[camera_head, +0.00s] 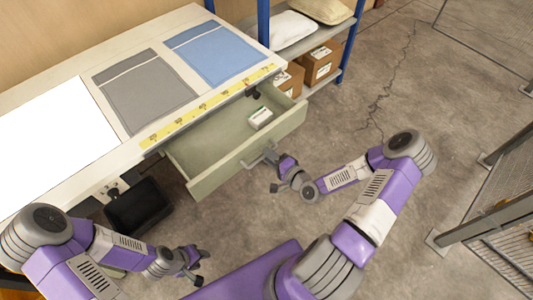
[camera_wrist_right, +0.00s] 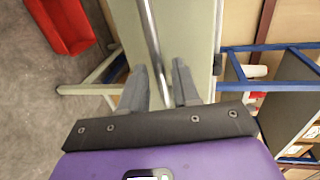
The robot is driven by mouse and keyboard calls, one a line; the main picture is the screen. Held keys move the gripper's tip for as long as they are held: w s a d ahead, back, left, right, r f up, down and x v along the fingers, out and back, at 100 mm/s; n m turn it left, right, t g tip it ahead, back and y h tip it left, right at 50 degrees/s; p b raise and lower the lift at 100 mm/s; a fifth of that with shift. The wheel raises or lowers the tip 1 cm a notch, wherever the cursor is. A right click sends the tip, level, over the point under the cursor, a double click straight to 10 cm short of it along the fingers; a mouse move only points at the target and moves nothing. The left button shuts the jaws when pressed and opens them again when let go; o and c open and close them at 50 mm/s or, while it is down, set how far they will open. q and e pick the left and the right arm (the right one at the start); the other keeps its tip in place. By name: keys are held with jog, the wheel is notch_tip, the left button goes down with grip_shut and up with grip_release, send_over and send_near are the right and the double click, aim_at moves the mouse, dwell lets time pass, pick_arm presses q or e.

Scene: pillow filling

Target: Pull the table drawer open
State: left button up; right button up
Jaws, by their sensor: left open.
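The table drawer (camera_head: 205,149) is pulled well out from under the table, and its inside shows in the head view. A small white and green box (camera_head: 260,118) lies inside it. The metal drawer handle (camera_head: 258,157) is on its front face; the bar also shows in the right wrist view (camera_wrist_right: 151,28). My right gripper (camera_head: 271,168) is at the handle. In the right wrist view its two fingers (camera_wrist_right: 160,75) stand apart, one on each side of the bar, with visible gaps. My left gripper (camera_head: 202,268) is open and empty, low in front of the table.
The table (camera_head: 115,150) carries a grey pouch (camera_head: 145,92), a blue pouch (camera_head: 218,53) and a yellow measuring strip (camera_head: 205,106). A blue-framed shelf (camera_head: 345,45) with cartons and pillows stands beyond the drawer. A metal fence (camera_head: 490,225) is at right. The floor between is clear.

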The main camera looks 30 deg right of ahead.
jog(key=p+v, duration=0.1)
jog(key=v, duration=0.4)
jog(key=shift+s+r, duration=0.1)
jog(key=shift+s, duration=0.2)
jog(key=s+a+f+n+g+y, duration=0.1)
jog(key=s+a+f+n+g, duration=0.3)
jog(key=a, duration=0.4)
jog(key=s+a+f+n+g+y, duration=0.1)
jog(key=a+f+n+g, duration=0.3)
jog(key=a+f+g, duration=0.25)
jog(key=s+a+f+n+g+h, duration=0.1)
jog(key=s+a+n+g, duration=0.2)
jog(key=s, duration=0.4)
jog(key=shift+a+n+g+h+p, duration=0.3)
jog(key=shift+n+g+h+p, duration=0.1)
jog(key=shift+n+g, duration=0.35)
